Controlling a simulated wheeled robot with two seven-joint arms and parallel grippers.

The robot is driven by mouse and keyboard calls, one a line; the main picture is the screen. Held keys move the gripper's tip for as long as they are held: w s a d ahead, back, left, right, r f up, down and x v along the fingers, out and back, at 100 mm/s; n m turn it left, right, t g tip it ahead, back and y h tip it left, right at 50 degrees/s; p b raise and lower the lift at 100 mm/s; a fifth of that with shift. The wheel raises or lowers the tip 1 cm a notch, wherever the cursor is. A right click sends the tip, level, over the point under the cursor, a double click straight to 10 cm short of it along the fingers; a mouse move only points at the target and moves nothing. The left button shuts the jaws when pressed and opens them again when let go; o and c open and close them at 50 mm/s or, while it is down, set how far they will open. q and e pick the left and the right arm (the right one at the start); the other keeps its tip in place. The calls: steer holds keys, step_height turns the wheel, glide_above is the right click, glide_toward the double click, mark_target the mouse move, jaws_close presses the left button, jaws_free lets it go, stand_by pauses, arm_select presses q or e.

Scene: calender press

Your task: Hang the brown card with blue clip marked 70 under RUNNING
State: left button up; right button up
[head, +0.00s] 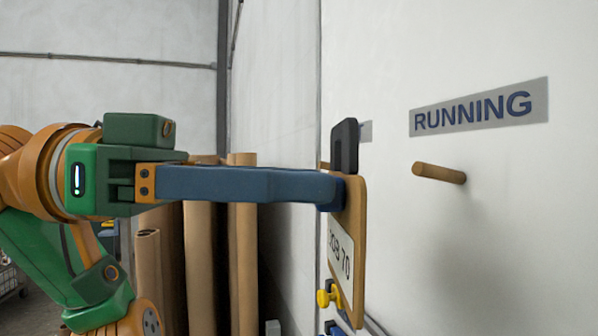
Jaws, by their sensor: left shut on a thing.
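My left gripper (328,188) reaches in from the left with long blue-grey fingers. It is shut on the brown card (357,240) near its top edge. The card hangs upright and is seen nearly edge-on, with a white label (341,262) on which 70 can be read. A dark, almost black slotted tab (345,146) stands above the card. A blue clip cannot be told apart from the blue fingers. The RUNNING sign (479,106) is on the pale wall at right. The bare wooden peg (438,172) below it is to the right of the card, apart from it. My right gripper is not in view.
A yellow knob (328,295) and blue parts are low by the card's bottom edge. Tall brown rolls (243,240) stand behind my left arm. The wall around the RUNNING peg is clear.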

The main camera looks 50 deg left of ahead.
mark_target(345, 188)
arm_select(q)
steer(key=x, duration=0.2)
steer(key=b+x, duration=0.1)
steer(key=x, duration=0.1)
steer(key=shift+w+a+f, duration=0.15)
steer(key=shift+w, duration=0.55)
steer(key=w, duration=0.1)
steer(key=w+d+b, duration=0.1)
steer(key=w+f, duration=0.1)
steer(key=w, duration=0.1)
steer(key=shift+d+b, duration=0.2)
steer(key=shift+b, duration=0.1)
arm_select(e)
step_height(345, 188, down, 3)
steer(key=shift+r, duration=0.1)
arm_select(q)
steer(key=o, duration=1.4)
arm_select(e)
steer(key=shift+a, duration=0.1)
